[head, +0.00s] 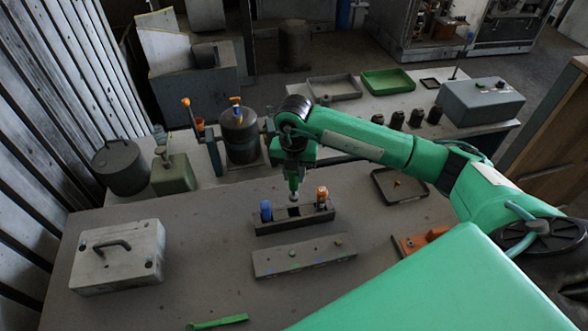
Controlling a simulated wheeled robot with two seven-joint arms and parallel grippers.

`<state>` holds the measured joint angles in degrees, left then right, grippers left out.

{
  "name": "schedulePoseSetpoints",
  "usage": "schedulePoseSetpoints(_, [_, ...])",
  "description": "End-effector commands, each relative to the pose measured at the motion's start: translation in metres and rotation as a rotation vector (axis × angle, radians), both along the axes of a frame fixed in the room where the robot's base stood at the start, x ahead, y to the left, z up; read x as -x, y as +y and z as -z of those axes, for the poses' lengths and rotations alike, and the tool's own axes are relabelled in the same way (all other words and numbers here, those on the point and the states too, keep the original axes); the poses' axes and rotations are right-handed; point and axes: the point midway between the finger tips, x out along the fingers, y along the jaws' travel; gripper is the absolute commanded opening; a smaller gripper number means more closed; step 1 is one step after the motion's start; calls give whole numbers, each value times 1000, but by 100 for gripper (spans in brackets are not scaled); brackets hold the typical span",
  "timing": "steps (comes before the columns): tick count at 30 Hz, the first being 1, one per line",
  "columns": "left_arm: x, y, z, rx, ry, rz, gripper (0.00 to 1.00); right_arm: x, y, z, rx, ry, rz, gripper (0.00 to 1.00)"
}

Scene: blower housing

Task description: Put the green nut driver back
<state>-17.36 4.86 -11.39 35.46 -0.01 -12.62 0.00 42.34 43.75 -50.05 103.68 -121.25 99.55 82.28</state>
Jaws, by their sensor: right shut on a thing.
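My right gripper (293,168) points down above the tool rack and is shut on the green nut driver (293,186). The driver hangs roughly upright, its handle partly hidden by the gripper, with its metal tip just above or at the rack; I cannot tell if it is inside. The dark rack (278,227) stands mid-table. It holds a blue-handled driver (266,210) at its left and an orange-handled driver (322,196) at its right, with a dark opening between them. My left gripper is not in view.
A grey block (275,265) with small coloured marks lies in front of the rack. A grey handled case (118,262) sits left, a green tool (217,322) at the front, a dark tray (385,195) right. A blower housing (239,140) stands behind.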

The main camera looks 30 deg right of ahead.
Motion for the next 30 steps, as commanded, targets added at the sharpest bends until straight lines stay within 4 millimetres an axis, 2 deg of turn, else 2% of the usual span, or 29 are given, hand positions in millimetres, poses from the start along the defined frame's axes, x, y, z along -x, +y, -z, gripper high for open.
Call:
schedulePoseSetpoints(1, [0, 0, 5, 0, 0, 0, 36, 0, 0, 9, -1, 1, 1, 0])
schedulePoseSetpoints(13, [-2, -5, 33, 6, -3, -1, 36, 0, 0, 56, 0, -1, 2, 0])
schedulePoseSetpoints(18, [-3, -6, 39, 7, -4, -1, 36, -1, 0, 64, 0, -1, 3, 0])
schedulePoseSetpoints(30, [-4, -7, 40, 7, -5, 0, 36, -1, 0, 65, 0, -1, 3, 0])
